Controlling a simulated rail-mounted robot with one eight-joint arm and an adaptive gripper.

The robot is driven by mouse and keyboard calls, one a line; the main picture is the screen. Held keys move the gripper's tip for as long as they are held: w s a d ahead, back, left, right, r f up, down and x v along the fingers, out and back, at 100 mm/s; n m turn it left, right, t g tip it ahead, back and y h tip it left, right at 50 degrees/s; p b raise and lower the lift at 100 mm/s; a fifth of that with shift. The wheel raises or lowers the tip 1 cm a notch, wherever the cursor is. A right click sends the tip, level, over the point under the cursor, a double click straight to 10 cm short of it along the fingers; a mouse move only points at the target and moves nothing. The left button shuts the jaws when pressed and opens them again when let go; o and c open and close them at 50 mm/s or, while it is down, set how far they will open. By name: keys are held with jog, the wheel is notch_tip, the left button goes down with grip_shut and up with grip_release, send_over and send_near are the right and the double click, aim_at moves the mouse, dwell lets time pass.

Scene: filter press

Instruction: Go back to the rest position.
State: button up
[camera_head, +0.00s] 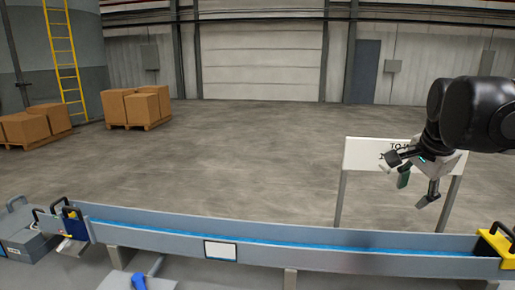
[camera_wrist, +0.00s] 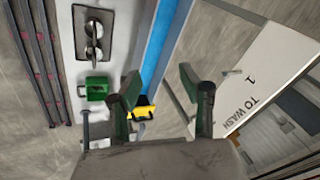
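My gripper (camera_head: 415,192) hangs at the right of the head view, at the end of my black arm, in front of a white sign board. Its two fingers are spread apart with nothing between them. In the wrist view my gripper (camera_wrist: 163,98) shows two green-padded fingers, open and empty. Below and beyond them lie the rail with a blue strip and a yellow-and-black object (camera_wrist: 143,108), which is partly hidden by the left finger.
A long grey rail (camera_head: 330,250) crosses the front. A sign reading "TO WASH 1" (camera_wrist: 262,85) stands near my gripper. A yellow handled item (camera_head: 495,243) sits at the rail's right end, a blue toolbox-like item (camera_head: 75,222) at its left. Boxes (camera_head: 135,105) stand far back; the floor between is clear.

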jog(key=s+a+f+n+t+y, duration=0.1)
jog(key=s+a+f+n, duration=0.5)
jog(key=a, duration=0.3)
jog(key=s+a+f+n+t+b, duration=0.1)
jog(key=s+a+f+n, duration=0.6)
jog(key=a+f+n, duration=0.2)
jog(key=shift+s+a+f+t+y, duration=0.2)
jog(key=shift+a+t+y, duration=0.1)
jog(key=shift+a+y, duration=0.15)
